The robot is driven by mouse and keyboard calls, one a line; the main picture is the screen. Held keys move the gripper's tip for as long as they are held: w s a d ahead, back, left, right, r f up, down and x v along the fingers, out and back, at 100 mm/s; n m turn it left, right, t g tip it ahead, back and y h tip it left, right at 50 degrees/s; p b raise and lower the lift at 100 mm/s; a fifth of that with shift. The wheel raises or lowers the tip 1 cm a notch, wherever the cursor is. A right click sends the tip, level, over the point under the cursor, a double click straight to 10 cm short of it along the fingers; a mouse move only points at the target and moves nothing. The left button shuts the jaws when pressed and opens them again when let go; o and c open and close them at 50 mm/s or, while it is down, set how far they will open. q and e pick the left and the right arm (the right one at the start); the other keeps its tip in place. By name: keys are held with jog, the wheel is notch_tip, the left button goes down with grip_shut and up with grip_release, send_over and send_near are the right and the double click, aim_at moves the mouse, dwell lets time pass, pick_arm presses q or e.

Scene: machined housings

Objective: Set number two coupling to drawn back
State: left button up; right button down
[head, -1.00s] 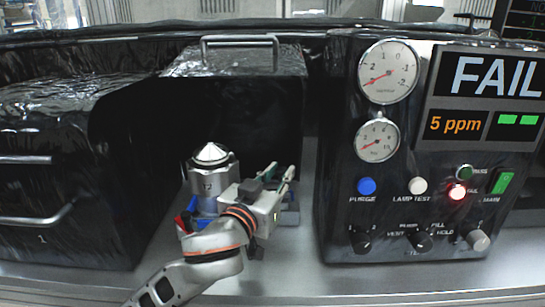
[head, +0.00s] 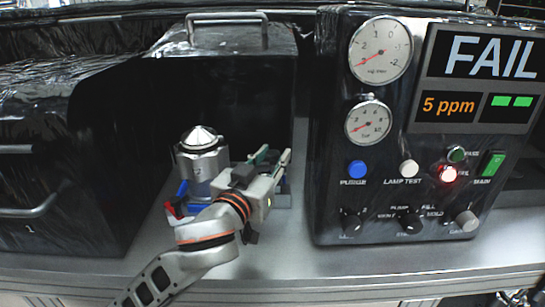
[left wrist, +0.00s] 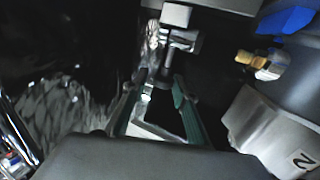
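A silver housing (head: 200,160) with a cone top stands on a blue base in the open middle bay. Its label reads 2 in the left wrist view (left wrist: 303,160). A brass fitting (left wrist: 262,65) sticks out beside it under a blue part. A grey block with a short stem (left wrist: 183,38), perhaps the coupling, is ahead of my left gripper in the left wrist view; the dark bay hides most of it. My left gripper (head: 274,155) is right of the housing, its green fingers apart around the line of the stem. I cannot tell whether they touch it. My right gripper is out of view.
A closed black cover marked 1 (head: 60,150) stands at the left. The middle bay's raised lid has a handle (head: 227,18). A control panel (head: 330,120) showing FAIL and 5 ppm, with a lit red lamp, stands close at the right. The bench front (head: 300,268) is clear.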

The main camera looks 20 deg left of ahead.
pick_arm(q)
notch_tip(320, 180, up, 10)
dwell(0.6)
